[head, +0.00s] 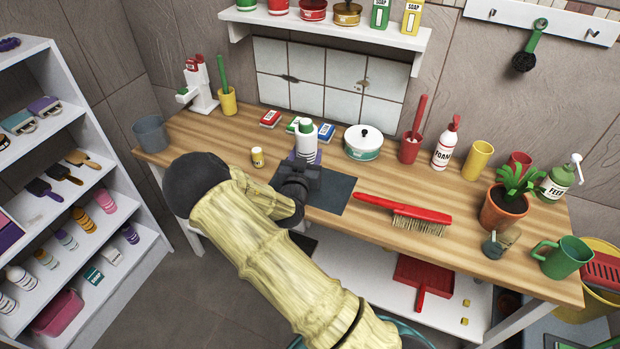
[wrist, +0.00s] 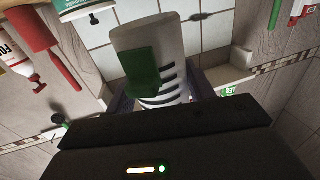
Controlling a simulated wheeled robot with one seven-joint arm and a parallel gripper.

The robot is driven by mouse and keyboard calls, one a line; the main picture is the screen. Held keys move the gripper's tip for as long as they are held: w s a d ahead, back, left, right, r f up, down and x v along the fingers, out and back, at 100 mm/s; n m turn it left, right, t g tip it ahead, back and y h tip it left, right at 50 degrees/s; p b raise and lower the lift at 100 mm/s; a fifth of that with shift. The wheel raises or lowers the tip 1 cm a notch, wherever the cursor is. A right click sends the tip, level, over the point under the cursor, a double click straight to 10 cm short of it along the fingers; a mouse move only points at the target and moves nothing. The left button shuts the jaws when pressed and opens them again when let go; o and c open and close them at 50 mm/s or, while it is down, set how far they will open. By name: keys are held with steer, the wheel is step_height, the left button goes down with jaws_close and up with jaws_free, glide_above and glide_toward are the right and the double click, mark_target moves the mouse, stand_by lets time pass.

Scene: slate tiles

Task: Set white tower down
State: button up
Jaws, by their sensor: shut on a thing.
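The white tower (head: 306,142) is a white upright piece with a green top and dark stripes. My gripper (head: 300,168) is shut on it, over the back left part of a dark slate-coloured mat (head: 335,194) on the wooden bench. The gripper hides the tower's lower part, so I cannot tell whether it touches the bench. In the wrist view the tower (wrist: 172,72) stands out beyond the dark gripper body (wrist: 160,140), with its green patch and stripes showing.
Small red and blue boxes (head: 271,118) and a white-and-green pot (head: 363,142) stand behind. A red brush (head: 405,213) lies right of the mat. The mat's right part is clear.

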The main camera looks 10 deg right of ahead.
step_height(320, 180, down, 4)
steer(key=shift+d+r, duration=0.15)
steer(key=shift+w+d, duration=0.1)
steer(key=shift+f+p, duration=0.3)
steer(key=shift+f, duration=1.95)
steer(key=shift+f, duration=0.1)
steer(key=o, duration=1)
